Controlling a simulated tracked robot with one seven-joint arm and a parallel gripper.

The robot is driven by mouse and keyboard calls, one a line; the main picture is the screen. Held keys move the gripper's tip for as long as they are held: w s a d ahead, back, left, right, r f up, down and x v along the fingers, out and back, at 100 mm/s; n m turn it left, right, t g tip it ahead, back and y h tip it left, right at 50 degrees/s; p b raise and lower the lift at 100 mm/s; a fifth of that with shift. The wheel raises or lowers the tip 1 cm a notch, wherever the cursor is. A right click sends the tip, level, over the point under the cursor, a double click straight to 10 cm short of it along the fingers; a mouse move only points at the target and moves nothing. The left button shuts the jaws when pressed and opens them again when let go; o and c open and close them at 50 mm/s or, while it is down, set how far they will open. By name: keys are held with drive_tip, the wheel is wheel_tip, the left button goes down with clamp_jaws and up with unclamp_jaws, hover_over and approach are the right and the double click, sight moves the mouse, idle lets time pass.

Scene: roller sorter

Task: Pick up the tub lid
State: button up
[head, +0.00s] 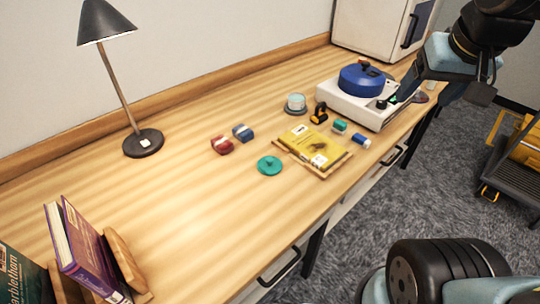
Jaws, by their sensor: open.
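The tub lid appears to be the teal round disc with a small knob (270,165), lying flat on the wooden table in the head view, left of the yellow book. Nothing covers it. My gripper (388,101) is at the upper right, over or in front of the white appliance with the blue pot. It is open, small and dark there, well apart from the lid. No object shows between its fingers. A small round pale-blue tub (296,102) stands behind the lid, on a dark base.
A yellow book (313,147) on a wooden board lies right of the lid. Red (222,145) and blue (243,132) blocks lie behind it. The white appliance (350,104) carries a blue pot (361,79). A black lamp (143,143) and books (85,245) stand left.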

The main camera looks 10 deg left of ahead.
drive_tip(key=o, duration=0.5)
drive_tip(key=shift+n+g+y, duration=0.3)
drive_tip(key=shift+n+g, duration=0.1)
drive_tip(key=shift+g, duration=0.4)
drive_tip(key=w+a, duration=0.1)
drive_tip(key=a, duration=0.1)
drive_tip(key=w+a+f, duration=0.1)
drive_tip(key=w+a, duration=0.1)
drive_tip(key=w+a+f, duration=0.1)
drive_tip(key=w+a, duration=0.1)
drive_tip(key=shift+a, duration=0.2)
drive_tip(key=shift+c, duration=0.2)
drive_tip(key=n+g+h, duration=0.1)
drive_tip(key=n+g, duration=0.1)
drive_tip(key=g, duration=0.1)
hover_over(269, 158)
wheel_tip(269, 158, down, 12)
drive_tip(key=f, duration=0.8)
drive_tip(key=shift+s, duration=0.35)
drive_tip(key=shift+w+f, duration=0.15)
drive_tip(key=shift+f, duration=1.4)
drive_tip(key=shift+w+f, duration=0.1)
drive_tip(key=shift+f, duration=1.4)
